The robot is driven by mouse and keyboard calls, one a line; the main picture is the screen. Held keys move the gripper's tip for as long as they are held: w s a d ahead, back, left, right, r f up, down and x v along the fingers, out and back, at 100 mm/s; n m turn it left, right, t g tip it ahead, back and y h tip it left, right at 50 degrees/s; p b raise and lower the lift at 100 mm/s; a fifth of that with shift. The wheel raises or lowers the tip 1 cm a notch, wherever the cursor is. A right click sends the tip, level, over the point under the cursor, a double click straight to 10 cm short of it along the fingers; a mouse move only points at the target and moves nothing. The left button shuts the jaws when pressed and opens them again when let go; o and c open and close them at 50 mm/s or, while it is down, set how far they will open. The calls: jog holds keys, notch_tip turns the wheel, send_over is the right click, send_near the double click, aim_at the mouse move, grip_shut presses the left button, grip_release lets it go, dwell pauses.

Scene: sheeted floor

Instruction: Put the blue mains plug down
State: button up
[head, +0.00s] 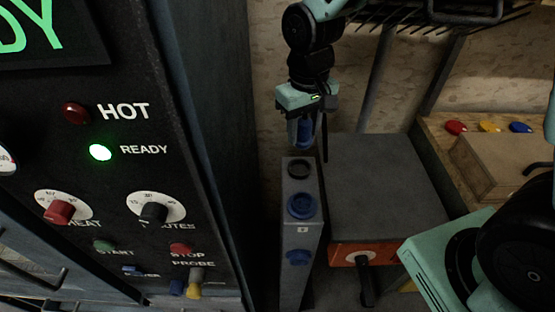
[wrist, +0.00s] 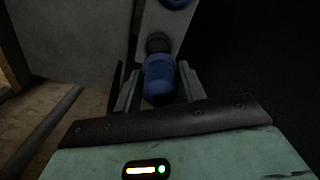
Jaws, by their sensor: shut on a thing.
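My gripper (head: 304,140) is shut on the blue mains plug (head: 304,130). The plug hangs upright between the fingers, over the upper end of a narrow grey post (head: 299,228). The post has a dark round recess (head: 299,168) at its upper end and a blue round socket (head: 301,206) below it. In the wrist view the plug (wrist: 159,77) sits between both fingers (wrist: 158,85), and its far end is close to the dark recess (wrist: 158,43). I cannot tell whether it touches the recess.
A blue fitting (head: 298,257) is on the post's front. A black control panel (head: 130,190) with a lit green READY lamp (head: 100,152) stands to the left. A grey-topped box (head: 380,180) with a red front is right of the post. A wooden tray (head: 440,130) with coloured knobs is farther right.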

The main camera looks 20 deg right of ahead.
jog(key=shift+w+d+f, duration=0.1)
jog(key=shift+w+d, duration=0.05)
jog(key=shift+w, duration=0.2)
notch_tip(320, 180, down, 9)
jog(key=shift+w+f+p, duration=0.1)
jog(key=shift+f+p, duration=0.1)
jog(key=shift+p, duration=0.4)
jog(key=shift+f, duration=0.1)
jog(key=o, duration=1.1)
jog(key=shift+o, duration=0.2)
